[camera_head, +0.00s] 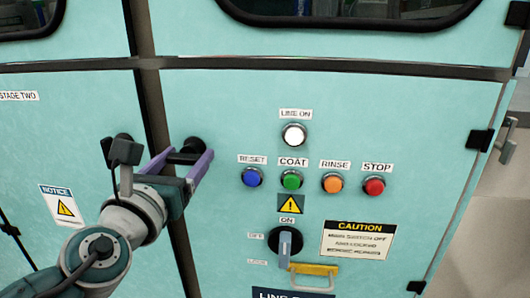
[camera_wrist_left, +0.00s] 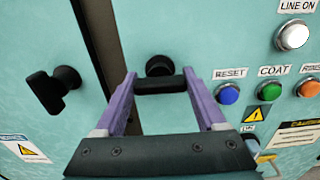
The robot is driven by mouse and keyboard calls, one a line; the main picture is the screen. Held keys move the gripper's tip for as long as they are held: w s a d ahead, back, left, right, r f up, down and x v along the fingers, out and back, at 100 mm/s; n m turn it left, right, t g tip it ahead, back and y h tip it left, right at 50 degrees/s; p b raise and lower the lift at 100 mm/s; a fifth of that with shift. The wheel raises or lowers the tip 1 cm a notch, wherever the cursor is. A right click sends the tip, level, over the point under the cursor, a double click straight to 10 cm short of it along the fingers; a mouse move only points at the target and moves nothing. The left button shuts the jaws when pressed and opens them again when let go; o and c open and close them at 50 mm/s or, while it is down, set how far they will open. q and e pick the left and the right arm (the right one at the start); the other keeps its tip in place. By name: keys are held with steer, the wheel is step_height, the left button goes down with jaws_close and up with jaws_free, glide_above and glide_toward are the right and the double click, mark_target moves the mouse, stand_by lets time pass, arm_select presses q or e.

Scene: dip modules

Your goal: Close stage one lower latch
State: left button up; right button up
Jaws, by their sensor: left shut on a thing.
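A black latch (camera_head: 194,145) is mounted on the teal panel right of the dark post. No stage label shows beside it. In the left wrist view this latch (camera_wrist_left: 159,68) has a round base and a bar-shaped handle lying roughly level. My left gripper (camera_head: 186,158) has purple fingers, one at each end of the handle, and is shut on it; the left wrist view shows the fingers (camera_wrist_left: 159,84) too. A second black latch (camera_wrist_left: 56,88) sits on the panel left of the post, its handle tilted. My right gripper is not in view.
The left panel has a STAGE TWO label (camera_head: 19,96) and a notice sign (camera_head: 62,205). Right of my gripper are a white LINE ON button (camera_head: 293,135), blue (camera_head: 252,177), green (camera_head: 291,179), orange (camera_head: 332,182) and red (camera_head: 374,186) buttons, and a rotary switch (camera_head: 286,243).

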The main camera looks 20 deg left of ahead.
arm_select(q)
steer(key=shift+c, duration=1.2)
steer(key=shift+n, duration=0.3)
steer(key=n+b, duration=0.1)
steer(key=n, duration=0.1)
steer(key=shift+f+n, duration=0.1)
steer(key=shift+n, duration=0.3)
steer(key=n+b, duration=0.2)
steer(key=n, duration=0.3)
steer(key=shift+n, duration=0.3)
steer(key=n+b, duration=0.1)
steer(key=n, duration=0.3)
steer(key=shift+n+b, duration=0.3)
steer(key=shift+n, duration=2.1)
